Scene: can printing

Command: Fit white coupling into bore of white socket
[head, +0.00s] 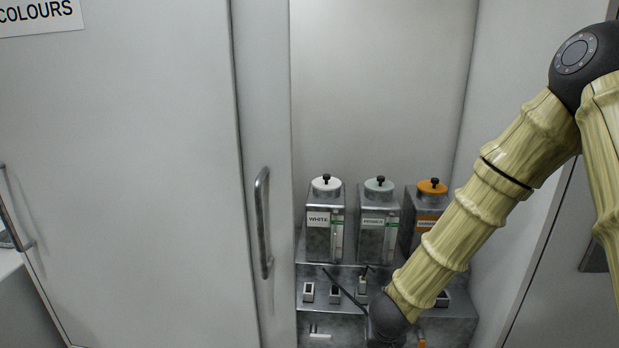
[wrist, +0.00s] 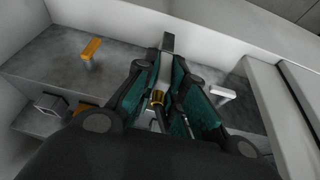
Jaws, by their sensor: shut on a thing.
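My gripper (wrist: 166,74) has teal-lined fingers shut on a slim piece with a brass-coloured ring (wrist: 157,97) and dark line between them. I take this piece for the coupling; its white marking cannot be made out. In the head view my wrist covers the gripper, and a thin dark line runs up-left from there. The likely white socket (head: 308,292) is a small pale block with a dark opening, on the ledge below the tank labelled WHITE (head: 322,240). I see no contact between the held piece and that socket.
A second tank (head: 378,235) and an orange-capped tank (head: 423,205) stand beside the white one. More small sockets (head: 335,294) line the ledge. A white lever (wrist: 222,92) and an orange lever (wrist: 91,48) stick out nearby. Cabinet walls and a door handle (head: 263,225) border the space.

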